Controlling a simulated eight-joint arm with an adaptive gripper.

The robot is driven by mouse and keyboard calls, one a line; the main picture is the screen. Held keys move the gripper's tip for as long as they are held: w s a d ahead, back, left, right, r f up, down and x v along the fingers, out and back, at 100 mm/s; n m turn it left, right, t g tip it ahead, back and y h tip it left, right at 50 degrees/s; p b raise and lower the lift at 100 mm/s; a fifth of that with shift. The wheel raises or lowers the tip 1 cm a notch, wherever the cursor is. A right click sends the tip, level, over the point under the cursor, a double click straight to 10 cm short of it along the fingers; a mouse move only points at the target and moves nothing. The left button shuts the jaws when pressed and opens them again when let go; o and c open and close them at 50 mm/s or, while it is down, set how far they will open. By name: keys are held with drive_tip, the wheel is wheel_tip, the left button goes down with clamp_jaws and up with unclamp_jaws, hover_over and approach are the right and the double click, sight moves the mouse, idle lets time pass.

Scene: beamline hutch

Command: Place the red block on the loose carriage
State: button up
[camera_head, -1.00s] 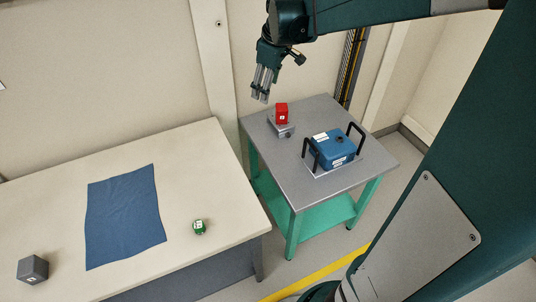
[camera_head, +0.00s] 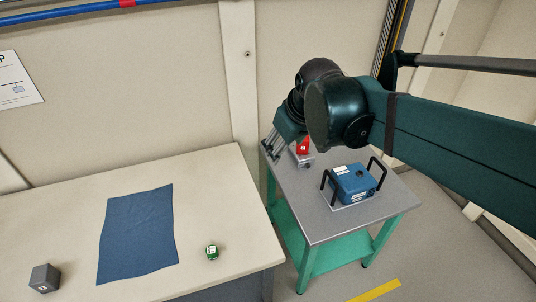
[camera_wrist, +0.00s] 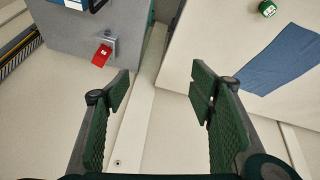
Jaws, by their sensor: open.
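The red block (camera_head: 303,147) sits on the small grey carriage (camera_head: 306,161) on the grey-topped table. My arm partly hides both in the head view. In the wrist view the red block (camera_wrist: 102,55) shows at the upper left, with the carriage (camera_wrist: 111,40) behind it. My gripper (camera_head: 271,149) is just left of the block in the head view, near the table's back left corner. In the wrist view my gripper (camera_wrist: 160,90) is open with nothing between its fingers, and the block lies beyond the left finger, apart from it.
A blue box with black handles (camera_head: 355,182) stands on the same table (camera_head: 310,215), right of the carriage. A wall stands close behind.

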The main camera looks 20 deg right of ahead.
drive_tip(key=s+a+f+m+t, duration=0.1)
drive_tip(key=s+a+f+m, duration=0.2)
drive_tip(key=s, duration=0.8)
drive_tip(key=shift+a+f+t, duration=0.4)
drive_tip(key=shift+a+f, duration=0.05)
drive_tip(key=shift+a, duration=0.05)
